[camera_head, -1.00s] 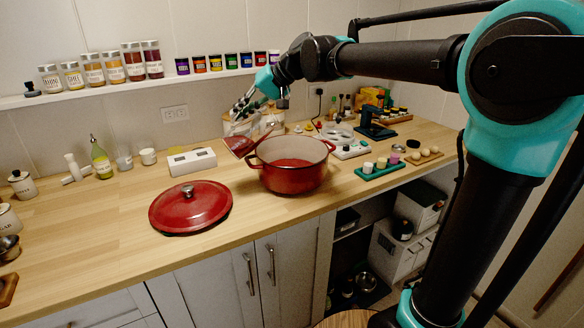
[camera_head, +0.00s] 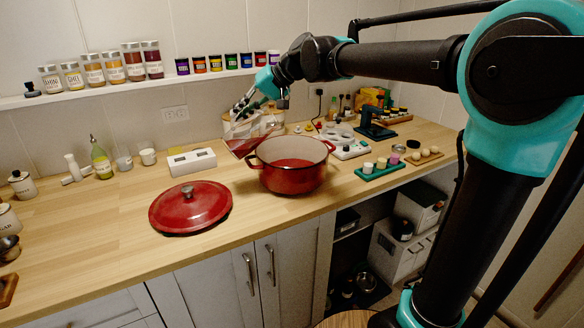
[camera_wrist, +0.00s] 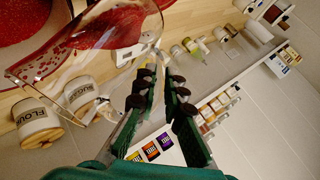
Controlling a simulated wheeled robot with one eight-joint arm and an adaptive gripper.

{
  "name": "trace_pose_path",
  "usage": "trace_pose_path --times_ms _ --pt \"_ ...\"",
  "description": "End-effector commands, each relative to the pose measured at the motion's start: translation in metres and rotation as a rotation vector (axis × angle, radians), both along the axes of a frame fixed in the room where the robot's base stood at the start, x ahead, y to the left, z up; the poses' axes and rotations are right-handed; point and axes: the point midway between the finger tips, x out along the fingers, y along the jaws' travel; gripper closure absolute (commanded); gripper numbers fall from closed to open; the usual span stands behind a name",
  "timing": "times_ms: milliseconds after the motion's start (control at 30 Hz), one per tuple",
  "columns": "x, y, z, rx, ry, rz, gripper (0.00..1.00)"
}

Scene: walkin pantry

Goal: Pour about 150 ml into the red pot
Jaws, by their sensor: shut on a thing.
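The red pot (camera_head: 292,181) stands uncovered on the counter, its pale inside showing with red at the bottom. My gripper (camera_head: 254,104) is behind and left of it, above the counter. In the wrist view my gripper's green fingers (camera_wrist: 160,82) are shut on a clear glass vessel (camera_wrist: 90,58) with red liquid (camera_wrist: 122,28) in it. In the head view the vessel (camera_head: 242,147) shows tilted at the pot's left rear edge. The exact grip point is unclear, and I cannot tell whether liquid leaves the vessel.
The red lid (camera_head: 190,207) lies left of the pot, near the counter front. A white box (camera_head: 192,161) stands behind it. A green tray (camera_head: 380,170) with small items is right of the pot. Flour (camera_wrist: 37,122) and sugar (camera_wrist: 80,95) canisters are near my gripper.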

Motion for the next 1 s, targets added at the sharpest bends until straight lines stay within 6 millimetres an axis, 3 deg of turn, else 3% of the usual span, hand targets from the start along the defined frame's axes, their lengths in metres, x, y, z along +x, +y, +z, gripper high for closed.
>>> trace_pose_path --times_ms 633,1000 --pt "-0.001 0.001 0.000 -0.013 -0.008 0.001 1.00" --pt "-0.007 0.012 0.010 -0.184 -0.101 0.002 1.00"
